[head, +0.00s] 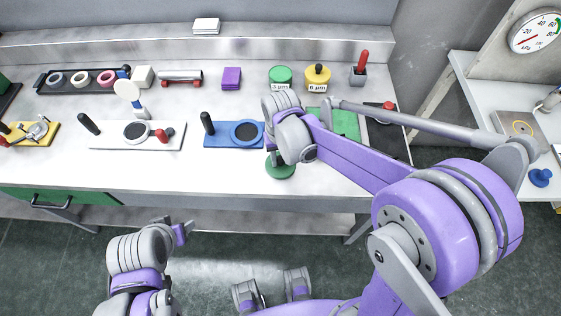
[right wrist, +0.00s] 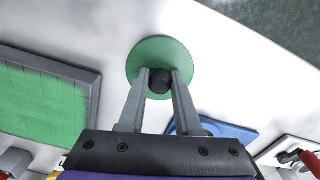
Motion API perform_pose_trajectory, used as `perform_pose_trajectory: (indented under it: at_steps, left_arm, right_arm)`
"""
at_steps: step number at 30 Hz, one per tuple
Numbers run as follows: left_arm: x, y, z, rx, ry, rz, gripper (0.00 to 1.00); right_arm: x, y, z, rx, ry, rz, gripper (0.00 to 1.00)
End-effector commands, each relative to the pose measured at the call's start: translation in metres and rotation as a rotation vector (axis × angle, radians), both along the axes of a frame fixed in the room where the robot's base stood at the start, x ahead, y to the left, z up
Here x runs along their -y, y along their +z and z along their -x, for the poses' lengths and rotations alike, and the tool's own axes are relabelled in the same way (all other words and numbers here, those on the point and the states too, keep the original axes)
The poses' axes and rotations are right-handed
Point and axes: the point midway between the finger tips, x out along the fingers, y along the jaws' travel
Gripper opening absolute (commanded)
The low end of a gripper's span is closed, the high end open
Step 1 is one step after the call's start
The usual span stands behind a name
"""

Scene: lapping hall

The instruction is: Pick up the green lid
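The green lid (head: 281,168) is a round disc near the bench's front edge, partly covered by my right arm in the head view. In the right wrist view the lid (right wrist: 142,58) shows its black knob (right wrist: 159,84). My right gripper (right wrist: 160,73) has one finger on each side of this knob, and both appear to touch it. The head view hides these fingertips behind the wrist. I cannot tell whether the lid rests on the bench or is just above it. My left gripper (head: 183,229) is low in front of the bench, away from the lid; its finger gap is unclear.
A blue plate (head: 226,139) with a dark disc lies left of the lid. A green mat (head: 345,124) and a dark plate (head: 387,139) lie to the right. Green (head: 281,75) and yellow (head: 317,74) labelled containers stand behind. The bench front left of the lid is clear.

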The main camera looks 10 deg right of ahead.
Motion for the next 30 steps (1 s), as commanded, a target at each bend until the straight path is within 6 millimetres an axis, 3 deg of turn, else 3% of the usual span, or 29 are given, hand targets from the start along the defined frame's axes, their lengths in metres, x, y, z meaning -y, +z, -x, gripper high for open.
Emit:
perform_pose_trajectory:
  at_steps: [1,5,17,30]
  left_arm:
    - [0.000,0.000,0.000,0.000,0.000,0.000,0.60]
    - [0.000,0.000,0.000,0.000,0.000,0.000,0.60]
    - [0.000,0.001,0.000,0.000,0.000,0.000,0.60]
    - [0.000,0.009,-0.002,0.004,0.000,0.000,0.60]
  right_arm:
    - [0.000,0.000,0.000,0.000,0.000,0.000,0.21]
    - [0.000,0.000,0.000,0.000,0.000,0.000,0.00]
    - [0.000,0.005,0.000,0.000,0.000,0.000,0.00]
    - [0.000,0.084,0.000,0.000,0.000,0.000,0.00]
